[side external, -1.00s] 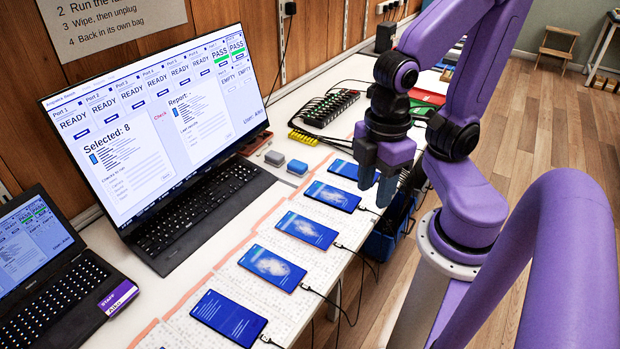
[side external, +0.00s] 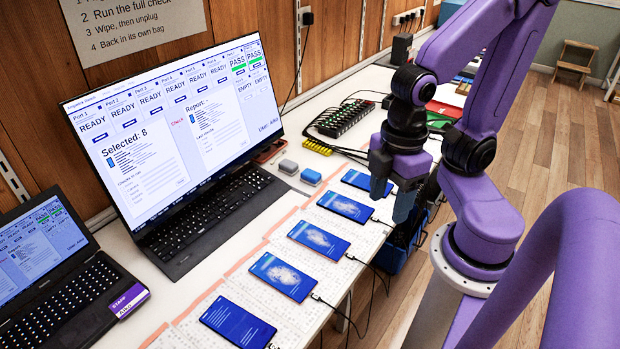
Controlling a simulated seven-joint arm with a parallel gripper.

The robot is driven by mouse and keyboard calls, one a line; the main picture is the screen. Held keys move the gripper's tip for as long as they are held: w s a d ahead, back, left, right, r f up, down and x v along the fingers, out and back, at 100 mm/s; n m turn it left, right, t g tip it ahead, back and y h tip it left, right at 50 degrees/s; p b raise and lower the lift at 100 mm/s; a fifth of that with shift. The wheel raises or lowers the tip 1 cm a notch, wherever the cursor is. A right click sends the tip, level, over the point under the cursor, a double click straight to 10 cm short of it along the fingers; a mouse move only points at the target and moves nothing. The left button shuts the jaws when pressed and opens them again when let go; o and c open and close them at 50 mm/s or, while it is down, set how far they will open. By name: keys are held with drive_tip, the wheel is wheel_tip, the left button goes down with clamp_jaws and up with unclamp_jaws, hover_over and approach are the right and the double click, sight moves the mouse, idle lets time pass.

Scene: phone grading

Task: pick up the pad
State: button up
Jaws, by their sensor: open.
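Two small block-shaped pads sit on the white bench just right of the large laptop's keyboard, a grey one (side external: 288,167) and a blue one (side external: 311,177). Which of them is the task's pad I cannot tell. My gripper (side external: 391,203) is open and points down, with nothing seen between its fingers. It appears in front of the far end of the phone row, to the right of both pads and apart from them. Its height above the bench is hard to judge.
Several phones, such as the nearest (side external: 238,322), lie in a row on paper mats with cables at the bench's front edge. A large laptop (side external: 180,130) and a smaller one (side external: 55,260) stand left. A black hub (side external: 345,118) and a blue bin (side external: 398,250) are near my gripper.

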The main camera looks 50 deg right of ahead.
drive_tip(key=o, duration=0.6)
drive_tip(key=shift+o, duration=0.2)
drive_tip(key=w+d+f+n+h, duration=0.1)
drive_tip(key=w+d, duration=0.1)
drive_tip(key=w, duration=1.1)
drive_tip(key=w+d+f+n, duration=0.1)
drive_tip(key=w+f+n, duration=0.1)
drive_tip(key=w, duration=1)
drive_tip(key=n+h, duration=0.1)
drive_tip(key=n, duration=0.2)
hover_over(311, 173)
drive_tip(key=f, duration=2)
drive_tip(key=shift+w+a+f, duration=0.2)
drive_tip(key=shift+w+a, duration=0.05)
drive_tip(key=shift+w, duration=0.1)
drive_tip(key=shift+s+d+f, duration=0.1)
drive_tip(key=shift+s+f, duration=0.05)
drive_tip(key=shift+f, duration=1.15)
drive_tip(key=shift+s+d+f, duration=0.1)
drive_tip(key=shift+s+f, duration=0.05)
drive_tip(key=shift+f, duration=1.15)
